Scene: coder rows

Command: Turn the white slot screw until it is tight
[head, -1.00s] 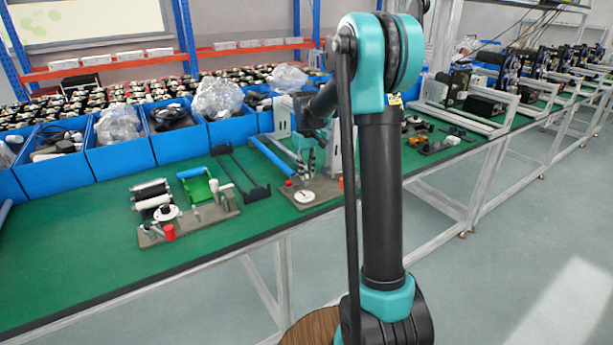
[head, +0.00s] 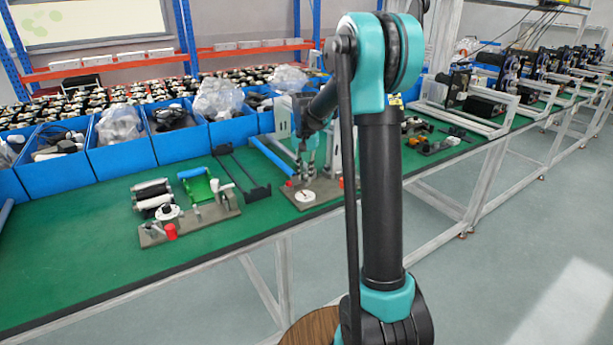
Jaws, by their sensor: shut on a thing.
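A white round disc with a dark mark across it, which looks like the white slot screw (head: 305,196), lies flat on a grey-brown fixture plate (head: 325,192) on the green bench. My gripper (head: 305,177) points down over this plate, just behind the disc in the picture. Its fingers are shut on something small. The held thing is hidden between the fingers, and I cannot tell whether it is part of the screw. My arm link covers the right side of the fixture.
A similar fixture (head: 190,222) with a white disc and a red knob (head: 171,231) stands to the left. A blue bar (head: 270,155) and a black bracket (head: 241,174) lie close by. Blue bins (head: 122,160) line the back. The green bench (head: 70,240) is clear at the front left.

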